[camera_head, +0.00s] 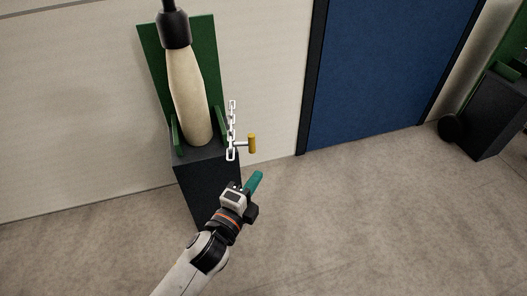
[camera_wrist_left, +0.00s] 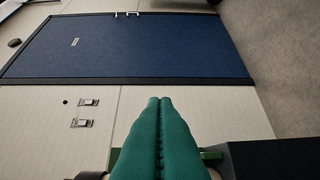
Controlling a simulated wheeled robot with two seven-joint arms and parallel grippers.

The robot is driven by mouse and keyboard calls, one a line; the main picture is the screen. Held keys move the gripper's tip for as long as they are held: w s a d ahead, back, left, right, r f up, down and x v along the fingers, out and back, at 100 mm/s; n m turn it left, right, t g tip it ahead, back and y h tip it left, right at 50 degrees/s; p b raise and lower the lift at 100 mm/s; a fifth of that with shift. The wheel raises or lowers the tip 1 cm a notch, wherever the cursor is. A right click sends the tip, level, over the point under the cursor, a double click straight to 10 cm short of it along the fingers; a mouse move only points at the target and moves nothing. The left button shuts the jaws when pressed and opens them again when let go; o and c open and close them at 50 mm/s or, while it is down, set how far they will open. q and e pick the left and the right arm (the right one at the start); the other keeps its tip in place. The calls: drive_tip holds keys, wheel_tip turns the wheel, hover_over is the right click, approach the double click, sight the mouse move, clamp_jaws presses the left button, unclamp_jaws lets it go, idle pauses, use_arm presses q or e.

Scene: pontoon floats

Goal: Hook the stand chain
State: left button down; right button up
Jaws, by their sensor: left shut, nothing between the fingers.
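The stand chain (camera_head: 231,131) is a light grey link chain hanging at the right side of the stand in the head view. A yellow handle (camera_head: 252,143) on a thin pale rod sticks out beside its lower links. The stand has a dark base (camera_head: 206,176) and a green back panel (camera_head: 203,42), and a cream cylinder (camera_head: 187,95) with a black top stands on it. My left gripper (camera_head: 257,179) has green fingers, shut and empty, below the yellow handle and apart from the chain. Its shut fingers (camera_wrist_left: 161,130) fill the lower middle of the left wrist view, where I see no chain.
A blue door (camera_head: 385,70) in a dark frame is to the right; it also shows in the left wrist view (camera_wrist_left: 130,48). A second dark stand (camera_head: 492,115) is at the far right. The floor (camera_head: 370,215) in front is clear.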

use_arm(q)
drive_tip(key=shift+r, duration=0.25)
use_arm(e)
drive_tip(key=shift+r, duration=0.1)
use_arm(q)
drive_tip(key=w+b, duration=0.1)
drive_tip(key=w, duration=0.8)
drive_tip(key=shift+w+d, duration=0.15)
drive_tip(key=shift+d, duration=0.1)
use_arm(e)
drive_tip(key=shift+w+r, duration=0.35)
drive_tip(key=shift+r, duration=0.5)
drive_tip(key=shift+w+r, duration=0.3)
drive_tip(key=shift+r, duration=0.5)
use_arm(q)
drive_tip(key=shift+a, duration=0.1)
use_arm(e)
drive_tip(key=shift+a+r, duration=0.1)
